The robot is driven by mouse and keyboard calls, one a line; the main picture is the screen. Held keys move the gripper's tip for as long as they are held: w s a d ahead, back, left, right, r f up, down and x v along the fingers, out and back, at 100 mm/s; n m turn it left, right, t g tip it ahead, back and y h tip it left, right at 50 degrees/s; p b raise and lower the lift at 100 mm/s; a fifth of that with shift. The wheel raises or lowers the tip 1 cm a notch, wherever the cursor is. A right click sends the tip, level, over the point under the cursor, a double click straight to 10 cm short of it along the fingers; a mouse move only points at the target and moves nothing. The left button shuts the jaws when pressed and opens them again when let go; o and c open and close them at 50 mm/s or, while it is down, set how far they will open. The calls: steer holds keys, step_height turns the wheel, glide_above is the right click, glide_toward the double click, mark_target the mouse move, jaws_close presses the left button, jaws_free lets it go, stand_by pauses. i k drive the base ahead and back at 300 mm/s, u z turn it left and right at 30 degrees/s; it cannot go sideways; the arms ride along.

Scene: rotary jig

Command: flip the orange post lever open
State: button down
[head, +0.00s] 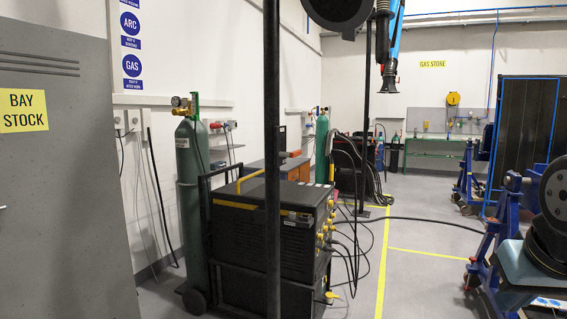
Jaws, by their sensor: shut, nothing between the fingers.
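I do not see an orange post lever in this head view. My gripper does not show in it either, so its place relative to the lever cannot be told. A black upright post (272,160) stands close in front, from the top to the bottom of the picture, with no orange lever visible on it. At the lower right edge a pale blue body with dark round discs (553,225) is cut off by the frame. I cannot tell what it is.
A black welding machine (262,235) and green gas cylinder (188,160) stand at left of centre, beside a grey cabinet (65,170). Blue wheeled stands (487,245) are at the right. A blue hose arm (391,60) hangs above. Grey floor (420,230) with yellow lines is open between.

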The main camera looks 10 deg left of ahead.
mark_target(293, 154)
steer(key=u, duration=0.4)
steer(key=i, duration=1.3)
steer(key=u, duration=0.45)
